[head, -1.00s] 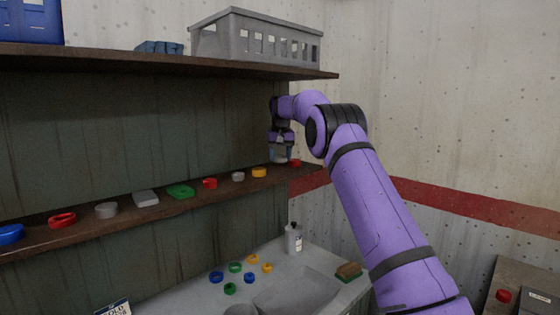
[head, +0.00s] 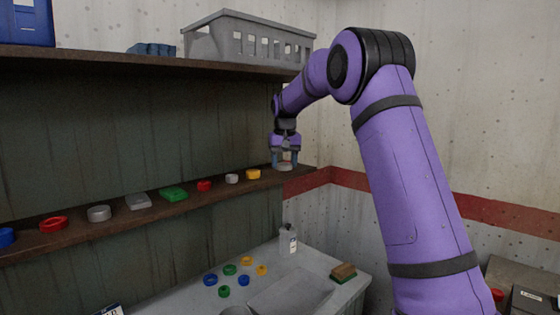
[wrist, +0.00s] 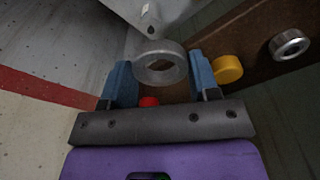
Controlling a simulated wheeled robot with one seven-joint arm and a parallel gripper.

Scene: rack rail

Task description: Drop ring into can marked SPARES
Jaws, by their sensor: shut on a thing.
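My gripper (head: 285,162) is at the right end of the lower shelf, pointing down. Its blue fingers (wrist: 162,80) are shut on a grey metal ring (wrist: 160,62), which also shows low between the fingers in the head view (head: 285,167). In the wrist view the ring lies flat across the fingertips, with the shelf and counter beyond it. Whether it touches the shelf is unclear. No can with a readable SPARES mark shows. A grey round rim (head: 238,311) is cut off at the bottom of the head view; no mark on it is visible.
The lower shelf (head: 110,223) carries a row of parts, including a yellow piece (head: 253,174), a grey ring (head: 232,178) and a red ring (head: 54,224). Below, a counter holds small coloured rings (head: 229,270), a bottle (head: 289,240) and a brush (head: 343,272). A grey basket (head: 250,40) stands above.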

